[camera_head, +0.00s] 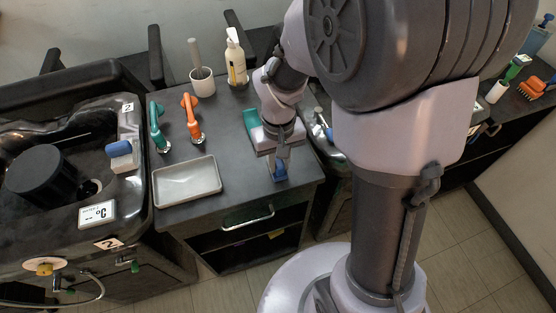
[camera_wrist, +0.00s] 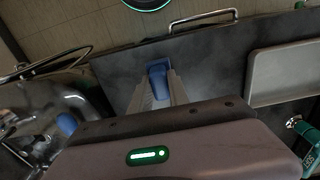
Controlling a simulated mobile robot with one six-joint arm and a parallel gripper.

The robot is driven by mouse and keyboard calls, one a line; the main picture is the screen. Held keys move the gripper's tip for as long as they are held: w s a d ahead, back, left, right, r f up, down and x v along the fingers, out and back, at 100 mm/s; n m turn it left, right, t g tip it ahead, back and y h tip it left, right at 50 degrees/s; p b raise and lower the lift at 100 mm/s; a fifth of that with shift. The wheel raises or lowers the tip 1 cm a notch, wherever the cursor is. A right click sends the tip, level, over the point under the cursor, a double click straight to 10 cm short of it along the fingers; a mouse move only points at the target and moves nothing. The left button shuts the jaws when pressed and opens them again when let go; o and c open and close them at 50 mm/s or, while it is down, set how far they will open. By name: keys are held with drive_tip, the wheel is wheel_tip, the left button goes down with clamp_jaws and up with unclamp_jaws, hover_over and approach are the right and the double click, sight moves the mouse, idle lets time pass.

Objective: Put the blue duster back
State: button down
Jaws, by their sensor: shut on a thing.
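The blue duster (camera_head: 279,172) is between the fingers of my gripper (camera_head: 279,158), over the front part of the dark table (camera_head: 232,150). In the wrist view, the fingers of my gripper (camera_wrist: 157,92) are closed on both sides of the blue duster (camera_wrist: 158,75). Its lower part seems to be on or just above the tabletop; I cannot tell which. My gripper hides part of it.
A grey tray (camera_head: 187,182) lies left of my gripper. Teal (camera_head: 158,128) and orange (camera_head: 192,118) tools stand behind it. A grey cup (camera_head: 202,82) and a pump bottle (camera_head: 236,60) stand at the back. Black basins flank the table; a blue-topped block (camera_head: 122,153) sits on the left one.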

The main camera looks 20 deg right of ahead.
drive_tip(key=c, duration=1.3)
unclamp_jaws()
drive_tip(key=shift+f, duration=0.1)
drive_tip(key=shift+o, duration=0.2)
